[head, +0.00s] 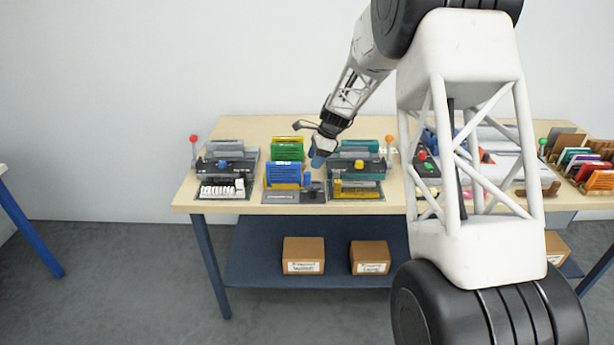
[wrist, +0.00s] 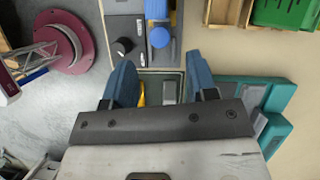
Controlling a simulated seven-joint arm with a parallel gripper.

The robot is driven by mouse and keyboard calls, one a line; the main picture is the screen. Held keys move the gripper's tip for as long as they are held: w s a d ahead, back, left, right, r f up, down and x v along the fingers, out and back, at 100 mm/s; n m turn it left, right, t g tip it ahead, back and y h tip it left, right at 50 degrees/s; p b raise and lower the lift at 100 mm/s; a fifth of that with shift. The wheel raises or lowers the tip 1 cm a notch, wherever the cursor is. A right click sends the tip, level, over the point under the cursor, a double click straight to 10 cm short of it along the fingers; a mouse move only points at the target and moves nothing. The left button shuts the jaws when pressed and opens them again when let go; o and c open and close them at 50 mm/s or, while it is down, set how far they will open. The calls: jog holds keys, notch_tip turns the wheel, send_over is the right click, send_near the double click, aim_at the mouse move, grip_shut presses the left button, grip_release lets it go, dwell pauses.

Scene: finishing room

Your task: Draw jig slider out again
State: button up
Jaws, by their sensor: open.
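A dark grey jig (head: 313,190) stands near the front edge of the table; in the wrist view it is at the top, a grey plate (wrist: 124,25) with a black knob (wrist: 122,46). A blue round-ended handle (wrist: 160,37) lies on it, seemingly that of the slider; how far the slider is in, I cannot tell. My gripper (head: 318,160) is above and behind the jig in the head view. In the wrist view my gripper (wrist: 161,82) has its two blue fingers wide apart, with nothing held between them. The handle shows beyond the fingertips, apart from them.
A teal fixture (head: 358,160) stands right of the jig, with a shallow tray (head: 334,197) of yellow pieces before it. Green and blue racks (head: 287,150) stand at left, beside a grey fixture (head: 226,166) with a red-knobbed lever. Bare tabletop lies at the back.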

aim_at(308, 173)
jog(key=shift+x, duration=3.75)
